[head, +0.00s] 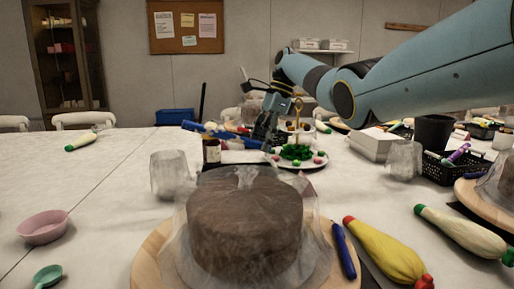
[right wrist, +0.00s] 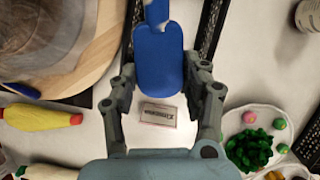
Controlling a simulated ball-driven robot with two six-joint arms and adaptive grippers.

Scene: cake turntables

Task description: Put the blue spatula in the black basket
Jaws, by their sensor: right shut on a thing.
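The blue spatula (right wrist: 158,60) lies between the fingers of my right gripper (right wrist: 165,90) in the right wrist view. In the head view my right gripper (head: 264,128) is above the table behind the near cake, shut on the spatula (head: 212,129), which reaches out to the left. A black basket (head: 436,172) stands at the right of the table, with a purple item in it, well apart from the gripper. Dark mesh-like strips (right wrist: 207,30) show on both sides of the spatula in the wrist view; I cannot tell what they belong to. My left gripper is not in view.
A cake under clear wrap stands on a wooden turntable (head: 150,262) in front. A plate with green and coloured pieces (head: 298,160) is close to the gripper. A brown bottle (head: 211,152), a cloudy glass (head: 170,176), a white box (head: 372,146) and a dark cup (head: 433,133) stand around.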

